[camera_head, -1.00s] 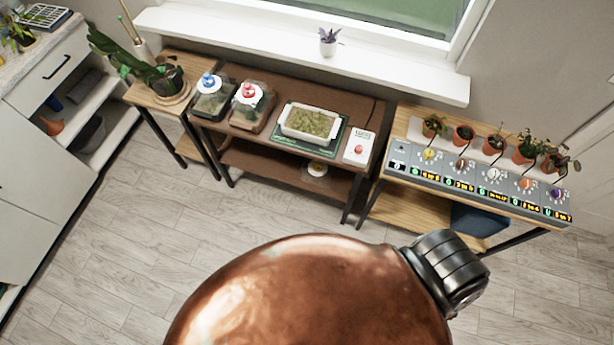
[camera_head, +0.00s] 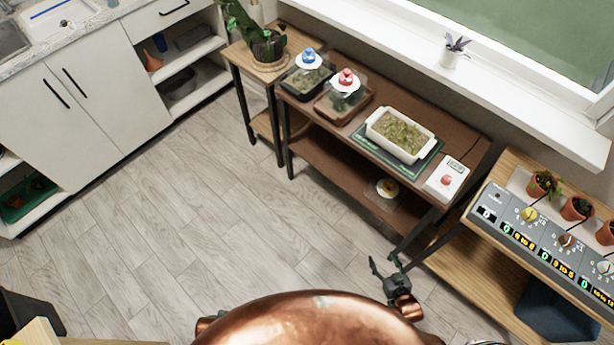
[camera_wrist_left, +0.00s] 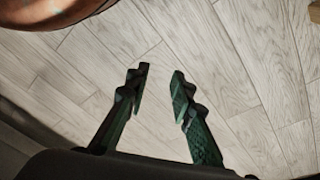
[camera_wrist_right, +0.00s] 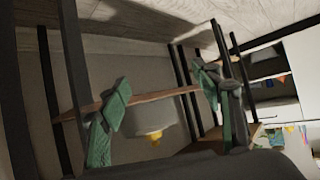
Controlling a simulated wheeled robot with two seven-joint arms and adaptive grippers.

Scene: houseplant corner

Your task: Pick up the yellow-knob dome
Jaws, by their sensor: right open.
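In the right wrist view the dome (camera_wrist_right: 152,118) shows beyond and between my fingers, with the knob seen low in the picture. My right gripper (camera_head: 385,264) is open and empty, in front of that shelf and apart from the dome. It also shows in the right wrist view (camera_wrist_right: 161,86). My left gripper (camera_wrist_left: 160,73) is open and empty above the bare floor.
A blue-knob dome (camera_head: 308,60) and a red-knob dome (camera_head: 346,82) stand on the table top (camera_head: 440,105), with a white planter (camera_head: 374,127) and a white box (camera_head: 446,180). A control-panel bench (camera_head: 470,262) stands close on the right. The floor (camera_head: 190,215) is clear.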

